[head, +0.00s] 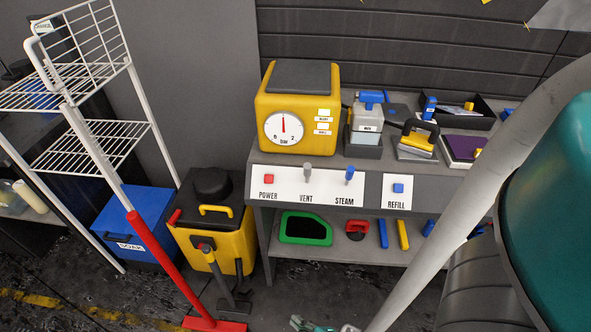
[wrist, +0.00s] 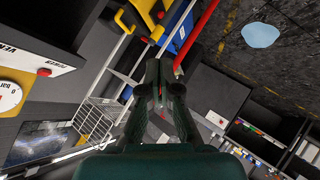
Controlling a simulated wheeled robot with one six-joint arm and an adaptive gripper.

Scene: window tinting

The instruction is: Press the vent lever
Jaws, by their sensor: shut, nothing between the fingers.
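The vent lever (head: 308,174) is a short grey lever with a rounded head, standing upright above the VENT label on the white control panel (head: 284,196) at the front of the bench. To its left is the red POWER button (head: 269,179); to its right is the blue STEAM lever (head: 349,176). In the wrist view my gripper (wrist: 160,84) has its dark fingers together, shut and empty. The panel (wrist: 28,58) is at the left edge there, with the red button (wrist: 43,72) visible and the vent lever out of sight. My fingers are well apart from the panel.
A yellow boiler (head: 299,110) with a dial stands behind the panel. The REFILL button (head: 398,188) is to the right. A yellow vacuum (head: 212,235), a red-handled squeegee (head: 165,265), a blue bin (head: 135,225) and a white wire rack (head: 85,160) stand left of the bench.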

